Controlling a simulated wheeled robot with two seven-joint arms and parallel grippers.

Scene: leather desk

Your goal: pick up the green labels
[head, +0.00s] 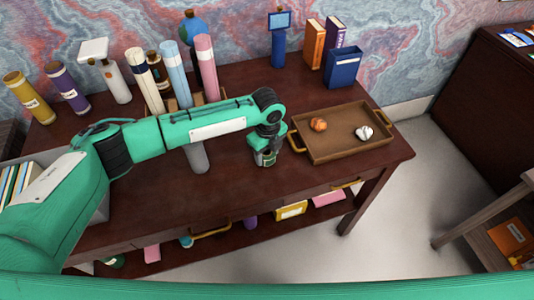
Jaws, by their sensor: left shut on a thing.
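My left arm comes in from the left and reaches over the desk. My left gripper (265,160) points down at the desk top, just left of the wooden tray. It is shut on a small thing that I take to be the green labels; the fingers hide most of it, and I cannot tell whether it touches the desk. No other green labels show clearly. My right gripper is not in view.
The wooden tray (344,152) holds an orange ball-like thing (319,125) and a white one (363,133). Behind stand a blue box (342,68), books (314,44) and several tubes (173,75). A grey cylinder (196,157) stands below my forearm. The desk's front middle is clear.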

